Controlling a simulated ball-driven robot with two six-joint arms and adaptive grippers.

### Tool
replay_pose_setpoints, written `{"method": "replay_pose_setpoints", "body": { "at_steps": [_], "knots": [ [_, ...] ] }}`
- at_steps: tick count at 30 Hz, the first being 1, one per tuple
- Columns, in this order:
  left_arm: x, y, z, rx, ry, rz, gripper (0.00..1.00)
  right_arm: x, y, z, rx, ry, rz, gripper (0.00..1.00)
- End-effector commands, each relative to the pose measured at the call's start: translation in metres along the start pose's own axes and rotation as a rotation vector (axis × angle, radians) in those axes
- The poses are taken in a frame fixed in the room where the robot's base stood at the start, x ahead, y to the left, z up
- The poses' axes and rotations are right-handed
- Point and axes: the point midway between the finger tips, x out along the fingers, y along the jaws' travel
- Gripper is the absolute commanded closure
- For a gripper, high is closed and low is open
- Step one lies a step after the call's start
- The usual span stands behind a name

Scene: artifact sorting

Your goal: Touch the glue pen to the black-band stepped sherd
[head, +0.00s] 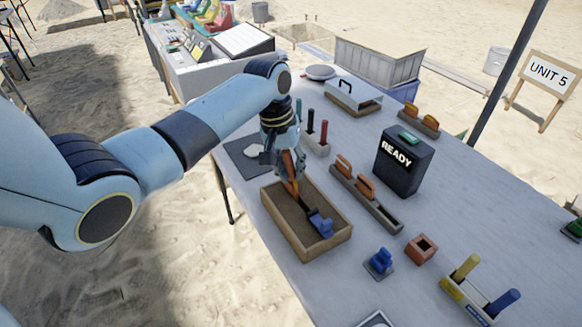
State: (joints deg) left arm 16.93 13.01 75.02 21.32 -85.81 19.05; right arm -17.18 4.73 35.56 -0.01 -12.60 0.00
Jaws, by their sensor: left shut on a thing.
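My left gripper (291,172) is shut on a long orange-handled thing (290,188), tilted over a wooden tray (268,206). A dark shaft and a blue block (321,224) continue below it in the tray; I cannot tell whether these are one piece with the orange part. I cannot clearly make out a black-band stepped sherd. A pale flat piece (253,150) lies on a dark mat (238,158) left of the gripper. Pen-like sticks, one red (324,131), stand in a small holder behind the gripper. My right gripper is not in view.
A dark rack (384,214) with orange pieces and a black READY box (402,165) stand right of the tray. A blue piece (380,261), a reddish hollow block (421,249) and a holder with yellow and blue sticks (465,296) are nearer. The table's right middle is clear.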

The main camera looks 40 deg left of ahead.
Motion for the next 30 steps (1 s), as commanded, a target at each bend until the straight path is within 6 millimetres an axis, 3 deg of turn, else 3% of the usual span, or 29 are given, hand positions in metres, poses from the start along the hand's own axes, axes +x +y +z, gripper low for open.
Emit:
{"method": "replay_pose_setpoints", "body": {
  "at_steps": [30],
  "knots": [
    [0.0103, -0.0017, 0.0005, 0.0, 0.0, 0.0, 1.0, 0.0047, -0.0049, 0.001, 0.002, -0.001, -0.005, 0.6]
  ]
}}
